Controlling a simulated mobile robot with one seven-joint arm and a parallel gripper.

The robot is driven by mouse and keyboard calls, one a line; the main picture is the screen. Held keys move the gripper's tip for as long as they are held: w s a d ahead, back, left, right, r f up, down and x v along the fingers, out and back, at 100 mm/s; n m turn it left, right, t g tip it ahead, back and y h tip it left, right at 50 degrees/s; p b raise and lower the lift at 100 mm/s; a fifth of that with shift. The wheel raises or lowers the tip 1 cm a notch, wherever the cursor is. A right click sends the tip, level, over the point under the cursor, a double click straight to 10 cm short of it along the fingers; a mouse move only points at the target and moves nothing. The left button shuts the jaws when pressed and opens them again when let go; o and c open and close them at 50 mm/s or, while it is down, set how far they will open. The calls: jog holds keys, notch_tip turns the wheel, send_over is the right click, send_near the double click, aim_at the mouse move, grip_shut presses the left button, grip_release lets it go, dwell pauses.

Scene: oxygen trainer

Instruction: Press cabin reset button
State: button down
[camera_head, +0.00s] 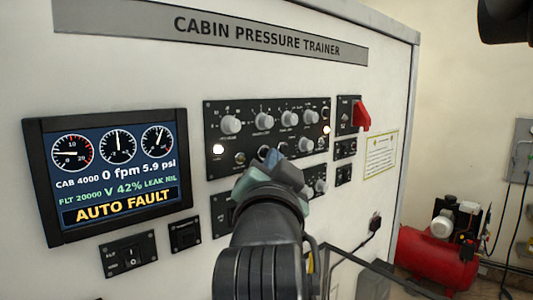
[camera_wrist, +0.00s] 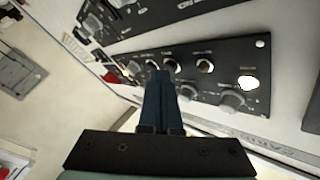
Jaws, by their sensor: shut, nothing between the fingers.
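The black control panel (camera_head: 230,181) on the white trainer face carries a row of large knobs with a row of smaller round controls below. Their labels are too small to read, so I cannot tell which is the cabin reset button. My gripper (camera_head: 270,158) is in front of the panel's lower row and hides part of it. In the wrist view its fingers (camera_wrist: 161,74) are shut and empty, their tips over the row of small round controls (camera_wrist: 205,66). I cannot tell whether they touch one. A lit white lamp (camera_wrist: 248,82) is right of the fingertips.
The display (camera_head: 118,175) at left reads AUTO FAULT. A red switch guard (camera_head: 361,115) sticks out right of the panel. Smaller switch panels (camera_head: 128,254) sit below the display. A red compressor (camera_head: 437,258) stands on the floor at far right.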

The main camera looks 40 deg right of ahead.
jog(key=shift+w+a, duration=0.1)
jog(key=shift+w, duration=0.3)
dwell(0.6)
jog(key=shift+s, duration=0.15)
jog(key=shift+s+f, duration=0.1)
jog(key=shift+s, duration=0.55)
jog(key=shift+s+d, duration=0.15)
jog(key=shift+s, duration=1.15)
jog(key=shift+s+d, duration=0.15)
jog(key=shift+s, duration=1.1)
jog(key=s+a+r+n+t+y+b, duration=0.1)
jog(key=a+n+t+y, duration=0.3)
jog(key=a, duration=0.6)
jog(key=s+a+r+n+t+y+b, duration=0.1)
jog(key=a+r+n+t+y, duration=0.3)
jog(key=a, duration=0.5)
jog(key=s+a+r+n+t+y+b, duration=0.2)
jog(key=a+n+t+y, duration=0.2)
jog(key=a+n, duration=0.3)
jog(key=a, duration=0.3)
jog(key=shift+a+r+n+t+y, duration=0.3)
jog(key=shift+a+r+y, duration=0.05)
jog(key=shift+y, duration=0.05)
